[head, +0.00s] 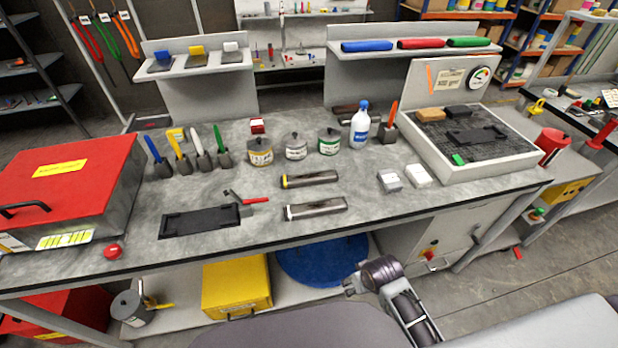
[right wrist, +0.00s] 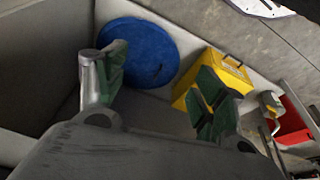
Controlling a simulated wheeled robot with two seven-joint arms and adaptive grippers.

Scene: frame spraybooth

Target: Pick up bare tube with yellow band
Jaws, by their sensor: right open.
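The bare tube with the yellow band (head: 312,180) lies on its side on the grey bench top, its yellow band at the left end. A second bare tube (head: 318,209) with a pale band lies just in front of it. My right gripper (head: 352,286) is low, in front of the bench edge and below the bench top, apart from both tubes. In the right wrist view my right gripper (right wrist: 164,76) is open, with nothing between its green-padded fingers. Neither tube shows in that view. My left gripper is not in view.
A black mat (head: 200,221) and a red-handled tool (head: 246,198) lie left of the tubes. Several jars, including a green-labelled one (head: 329,143), stand behind. Two pale blocks (head: 390,180) are to the right. Below, a blue disc (head: 325,262) and yellow case (head: 237,285) sit on the shelf.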

